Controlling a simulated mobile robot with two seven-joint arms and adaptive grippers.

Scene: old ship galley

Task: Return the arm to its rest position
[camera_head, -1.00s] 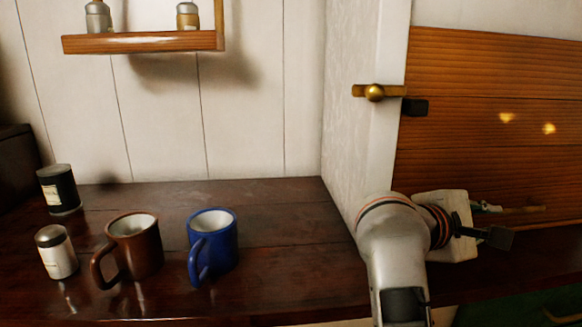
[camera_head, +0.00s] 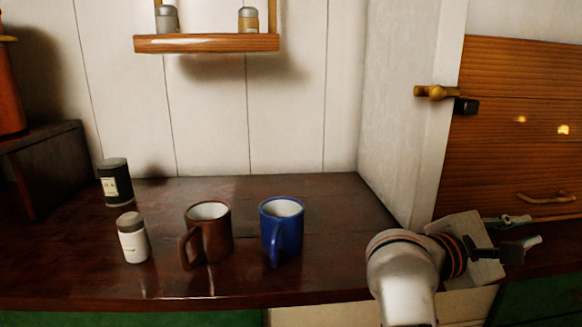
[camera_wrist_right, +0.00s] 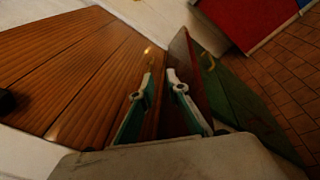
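My right arm (camera_head: 402,275) comes in from the bottom right in the head view. Its gripper (camera_head: 528,230) points right, in front of the wooden panel and near the right end of the counter. In the right wrist view the two fingers (camera_wrist_right: 160,76) stand apart with nothing between them, so the gripper is open and empty. My left gripper is not in view.
A blue mug (camera_head: 283,232), a brown mug (camera_head: 210,235), a white jar (camera_head: 133,240) and a black tin (camera_head: 115,183) stand on the dark counter (camera_head: 335,240), left of my arm. A wooden panel (camera_head: 515,120) with a brass handle is behind the gripper. A small shelf (camera_head: 207,43) hangs above.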

